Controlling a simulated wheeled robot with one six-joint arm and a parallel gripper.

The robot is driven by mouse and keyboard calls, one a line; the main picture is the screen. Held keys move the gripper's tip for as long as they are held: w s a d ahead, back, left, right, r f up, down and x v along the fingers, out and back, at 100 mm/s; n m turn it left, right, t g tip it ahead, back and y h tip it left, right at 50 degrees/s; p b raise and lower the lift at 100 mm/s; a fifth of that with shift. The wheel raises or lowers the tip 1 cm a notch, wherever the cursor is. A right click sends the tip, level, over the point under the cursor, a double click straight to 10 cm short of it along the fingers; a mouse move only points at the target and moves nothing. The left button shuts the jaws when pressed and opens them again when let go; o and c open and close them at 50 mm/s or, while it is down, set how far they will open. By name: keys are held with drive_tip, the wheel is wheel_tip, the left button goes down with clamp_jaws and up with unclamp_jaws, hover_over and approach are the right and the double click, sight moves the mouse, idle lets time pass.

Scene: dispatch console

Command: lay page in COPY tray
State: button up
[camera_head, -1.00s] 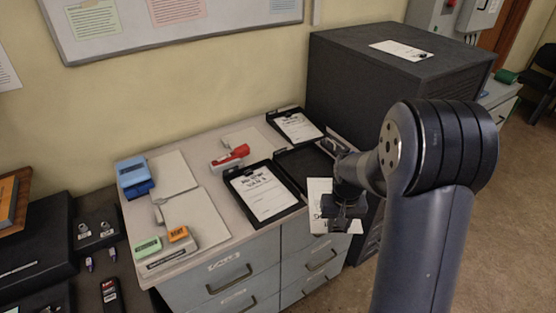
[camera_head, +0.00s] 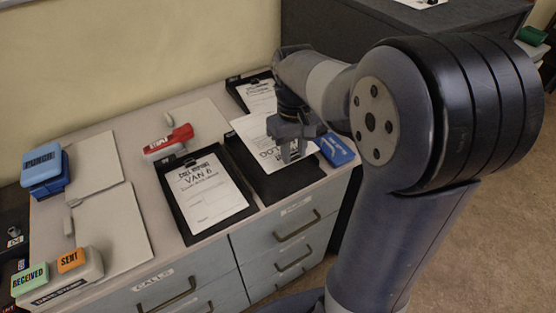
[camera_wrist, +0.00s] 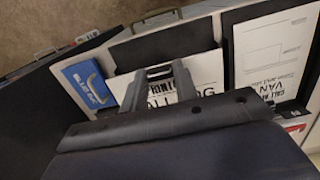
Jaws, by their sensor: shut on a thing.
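My gripper (camera_head: 290,152) is shut on a white printed page (camera_head: 252,134), which it holds at or just above a black tray (camera_head: 262,184). Part of that tray's dark floor shows bare at its front. I cannot tell whether the page touches it. No COPY label is readable. In the wrist view, the page (camera_wrist: 203,72) lies beyond the fingers (camera_wrist: 160,80) with large print on it, and the dark tray (camera_wrist: 170,46) shows behind. My gripper hides part of the page.
A blue lettered object (camera_head: 336,149) is close on the right. A red stamp (camera_head: 168,142), blue punch (camera_head: 45,168) and date stamps (camera_head: 58,278) occupy the left.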

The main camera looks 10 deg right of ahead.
sight(293, 183)
wheel_tip(293, 183, down, 9)
drive_tip(key=shift+r, duration=0.2)
drive_tip(key=shift+f, duration=0.1)
drive_tip(key=o, duration=0.9)
drive_tip(key=r, duration=1.2)
drive_tip(key=shift+w+a+r, duration=0.1)
drive_tip(key=shift+w, duration=0.2)
